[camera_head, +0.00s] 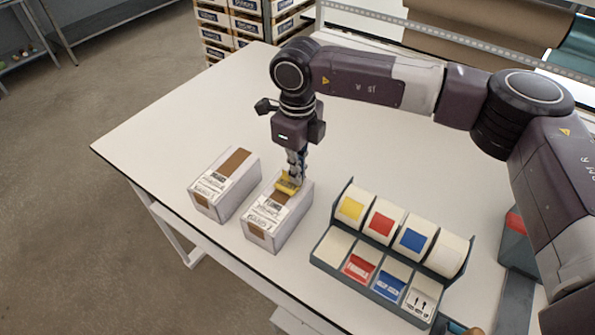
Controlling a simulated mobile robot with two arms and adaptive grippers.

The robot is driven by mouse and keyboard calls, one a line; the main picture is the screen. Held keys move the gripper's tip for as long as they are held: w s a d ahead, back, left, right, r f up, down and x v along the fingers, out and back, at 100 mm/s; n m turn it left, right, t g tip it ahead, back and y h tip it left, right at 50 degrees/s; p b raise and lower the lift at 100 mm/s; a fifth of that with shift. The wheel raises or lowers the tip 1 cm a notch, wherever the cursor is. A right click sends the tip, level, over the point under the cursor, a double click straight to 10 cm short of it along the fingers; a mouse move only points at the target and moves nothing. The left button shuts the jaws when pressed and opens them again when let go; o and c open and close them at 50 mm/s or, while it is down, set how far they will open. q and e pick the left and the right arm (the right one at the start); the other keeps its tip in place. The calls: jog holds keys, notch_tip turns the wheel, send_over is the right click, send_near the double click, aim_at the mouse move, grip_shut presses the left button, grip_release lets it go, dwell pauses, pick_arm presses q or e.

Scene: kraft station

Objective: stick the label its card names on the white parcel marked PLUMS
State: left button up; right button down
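Two white parcels with brown tape and printed cards lie side by side on the table: a left parcel (223,184) and a right parcel (276,222). The print is too small to read, so I cannot tell which is marked PLUMS. My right gripper (292,183) points down over the far part of the right parcel. Its fingers look shut on a yellow label (287,187), which is at or just above the parcel's top; I cannot tell whether it touches. My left gripper is not in view.
A label dispenser (328,247) stands right of the parcels, with yellow, red, blue and white rolls. Its front slots show red, blue and arrow-marked white labels; the leftmost slot looks bare. The table (165,137) is clear behind and left of the parcels.

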jog(key=shift+f+b, duration=0.45)
dwell(0.4)
jog(key=c, duration=2.1)
grip_release()
jog(key=shift+r, duration=0.1)
jog(key=shift+r+p, duration=0.75)
jog(key=shift+r, duration=1.45)
